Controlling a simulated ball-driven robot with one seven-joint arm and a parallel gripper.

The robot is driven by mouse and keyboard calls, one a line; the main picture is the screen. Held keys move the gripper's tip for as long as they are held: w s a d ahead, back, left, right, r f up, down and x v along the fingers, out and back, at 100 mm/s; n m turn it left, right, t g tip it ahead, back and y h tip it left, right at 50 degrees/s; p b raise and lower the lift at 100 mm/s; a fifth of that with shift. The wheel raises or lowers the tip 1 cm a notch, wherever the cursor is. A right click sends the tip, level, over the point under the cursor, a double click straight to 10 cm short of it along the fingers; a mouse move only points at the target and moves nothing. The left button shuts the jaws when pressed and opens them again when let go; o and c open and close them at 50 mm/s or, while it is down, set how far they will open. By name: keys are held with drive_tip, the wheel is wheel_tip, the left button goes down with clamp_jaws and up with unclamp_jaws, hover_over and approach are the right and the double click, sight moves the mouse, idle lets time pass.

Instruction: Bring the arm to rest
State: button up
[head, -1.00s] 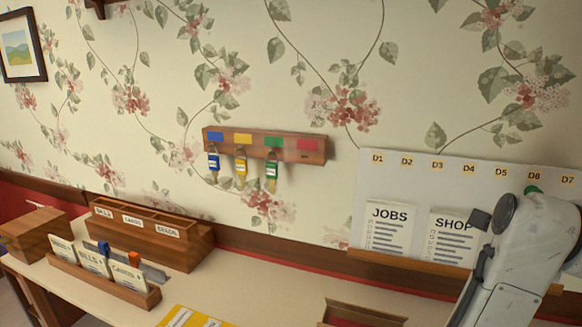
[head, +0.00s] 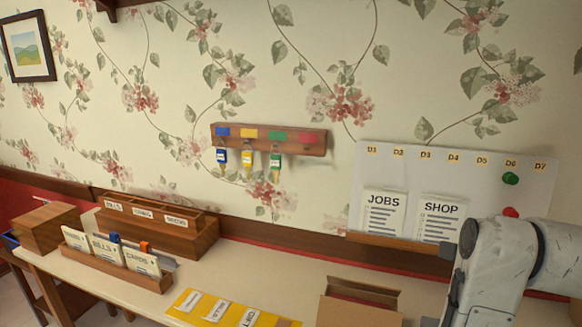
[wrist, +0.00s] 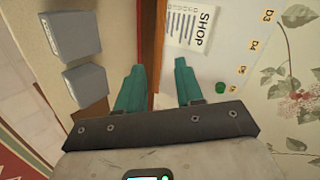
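My arm shows at the lower right of the head view, in front of the right end of the desk and board. My gripper (wrist: 157,85) shows in the wrist view with two green fingers set well apart and nothing between them. It is open and empty. Its fingers point toward the edge of the white board (wrist: 240,35) and the wooden ledge below it. In the head view the gripper's fingers are out of sight.
The desk (head: 250,270) holds a wooden organizer (head: 200,235), a card rack (head: 150,280), a yellow sheet (head: 195,300) and an open box (head: 345,310). A key rack (head: 300,140) hangs on the wall. The board carries a green magnet (head: 511,178) and a red one (head: 510,212).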

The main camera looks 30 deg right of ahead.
drive_tip(key=w+a+f+n+g+y, duration=0.1)
drive_tip(key=a+f+n, duration=0.25)
drive_tip(key=f, duration=0.25)
drive_tip(key=w+a+f+n+y, duration=0.1)
drive_tip(key=a+f+n, duration=0.2)
drive_tip(key=f+n, duration=0.15)
drive_tip(key=s+a+f+n+g+y, duration=0.1)
drive_tip(key=s+a+f+n+y, duration=0.1)
drive_tip(key=s+a+f+n, duration=0.3)
drive_tip(key=s+a+f+n+g+y, duration=0.1)
drive_tip(key=s+a+f+n+g, duration=0.1)
drive_tip(key=s+a+f+n, duration=0.2)
drive_tip(key=s+a+f+n+g+y, duration=0.2)
drive_tip(key=s+a+f+n, duration=0.3)
drive_tip(key=f, duration=1)
drive_tip(key=a+n, duration=0.2)
drive_tip(key=a, duration=0.1)
drive_tip(key=shift+s+a+f+y, duration=0.3)
drive_tip(key=shift+s+a+f, duration=0.05)
drive_tip(key=shift+a+f, duration=0.05)
